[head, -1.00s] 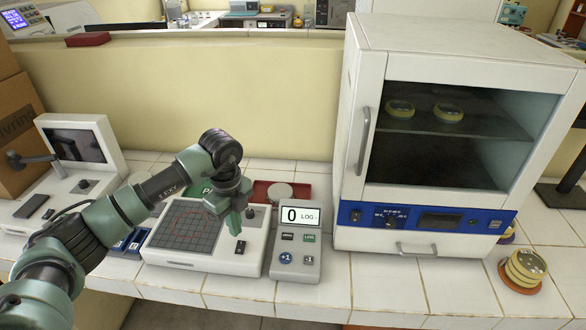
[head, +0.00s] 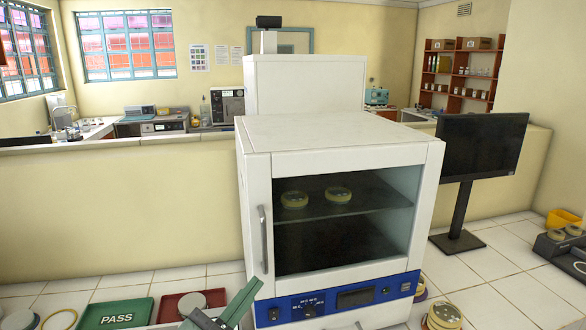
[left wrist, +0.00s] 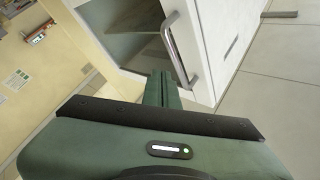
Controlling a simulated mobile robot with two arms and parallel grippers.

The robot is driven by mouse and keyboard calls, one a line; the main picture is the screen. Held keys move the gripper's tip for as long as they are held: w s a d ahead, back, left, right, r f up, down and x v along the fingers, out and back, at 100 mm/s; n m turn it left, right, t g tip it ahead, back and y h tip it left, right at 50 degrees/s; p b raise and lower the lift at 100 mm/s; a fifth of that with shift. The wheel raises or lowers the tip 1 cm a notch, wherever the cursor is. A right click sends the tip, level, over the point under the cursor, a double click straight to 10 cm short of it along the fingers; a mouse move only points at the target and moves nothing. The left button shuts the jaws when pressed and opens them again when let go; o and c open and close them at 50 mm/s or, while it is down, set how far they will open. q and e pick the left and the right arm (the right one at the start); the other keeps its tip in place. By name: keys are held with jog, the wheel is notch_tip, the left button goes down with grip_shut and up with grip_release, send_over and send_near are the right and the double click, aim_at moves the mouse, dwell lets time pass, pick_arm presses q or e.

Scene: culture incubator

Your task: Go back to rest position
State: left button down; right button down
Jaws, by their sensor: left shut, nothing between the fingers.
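My left gripper (head: 238,303) is at the bottom of the head view, in front of the lower left part of the white incubator (head: 340,135). Its green fingers (left wrist: 161,90) are together and empty in the left wrist view. The incubator's metal door handle (head: 263,240) is just above the gripper in the head view. The handle (left wrist: 174,50) also shows close by the fingertips in the left wrist view, and I see no grip on it. The glass door looks shut. My right gripper is in neither view.
Two yellowish dishes (head: 338,194) sit on the incubator shelf. A green PASS tray (head: 115,315) and a red tray (head: 165,308) with a pale disc lie left of the gripper. A dish stack (head: 443,316) and a monitor (head: 483,145) stand right of the incubator.

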pick_arm(q)
jog(key=s+a+f+n+g+y, duration=0.2)
jog(key=s+a+f+n+y, duration=0.1)
jog(key=a+f+n+y, duration=0.4)
jog(key=s+a+f+n+g+y, duration=0.25)
jog(key=a+f+n+y, duration=0.25)
jog(key=a+f+y, duration=0.3)
jog(key=s+d+f+g+h, duration=0.1)
jog(key=s+f+g+h, duration=0.1)
jog(key=s+f+g, duration=0.65)
jog(key=s+d+f+g+h, duration=0.15)
jog(key=s+f, duration=0.35)
jog(key=s, duration=0.9)
notch_tip(320, 180, down, 28)
jog(key=g+b, duration=0.1)
jog(key=b, duration=0.2)
jog(key=s+a+f+m+g+b, duration=0.1)
jog(key=s+a+f, duration=0.2)
jog(key=s+f, duration=1.4)
notch_tip(320, 180, down, 2)
jog(key=shift+s+f+y+b, duration=0.1)
jog(key=shift+s+y+b, duration=0.15)
jog(key=shift+y+b, duration=0.1)
jog(key=shift+g, duration=0.25)
